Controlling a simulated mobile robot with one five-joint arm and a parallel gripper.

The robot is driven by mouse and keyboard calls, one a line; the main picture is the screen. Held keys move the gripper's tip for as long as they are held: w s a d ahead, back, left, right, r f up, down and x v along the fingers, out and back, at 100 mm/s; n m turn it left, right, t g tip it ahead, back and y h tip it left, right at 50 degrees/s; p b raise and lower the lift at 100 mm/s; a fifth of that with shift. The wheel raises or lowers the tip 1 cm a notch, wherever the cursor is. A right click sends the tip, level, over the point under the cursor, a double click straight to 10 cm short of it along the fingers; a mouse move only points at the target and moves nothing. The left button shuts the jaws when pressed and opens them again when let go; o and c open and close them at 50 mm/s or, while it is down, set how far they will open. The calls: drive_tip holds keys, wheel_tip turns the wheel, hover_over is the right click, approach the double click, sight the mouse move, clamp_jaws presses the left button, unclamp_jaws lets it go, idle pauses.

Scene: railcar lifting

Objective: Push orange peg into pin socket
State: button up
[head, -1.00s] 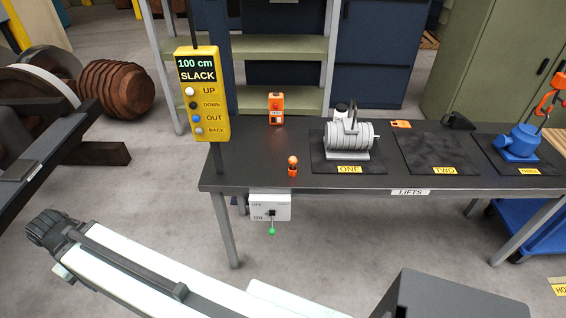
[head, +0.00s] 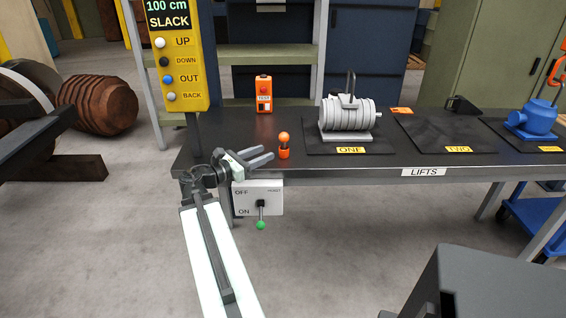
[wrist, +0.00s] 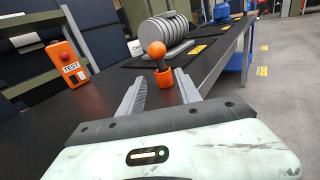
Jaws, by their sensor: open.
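The orange peg (head: 284,138) has a round orange ball top on a dark shaft. It stands upright in an orange collar, the pin socket (head: 284,153), near the front edge of the table. In the wrist view the peg's ball (wrist: 157,49) shows above the socket (wrist: 162,88), with dark shaft between them. My gripper (head: 268,156) is open at the table's front left, just left of the peg. In the wrist view its two fingers (wrist: 160,92) point toward the peg and socket, which appear between the fingertips. I cannot tell whether they touch.
The orange TEST box (head: 264,95) stands behind the peg. A grey motor (head: 348,114) sits on mat ONE to the right. The yellow control panel (head: 178,70) rises at the left. A white switch box (head: 245,207) hangs under the table edge (head: 460,169).

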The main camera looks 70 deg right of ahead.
sight(284, 144)
drive_tip(key=shift+s+d+r, duration=0.25)
drive_tip(key=shift+s+d, duration=0.05)
drive_tip(key=shift+s, duration=0.05)
drive_tip(key=x, duration=1.1)
drive_tip(key=shift+s+d, duration=0.15)
drive_tip(key=shift+d, duration=0.2)
clamp_jaws()
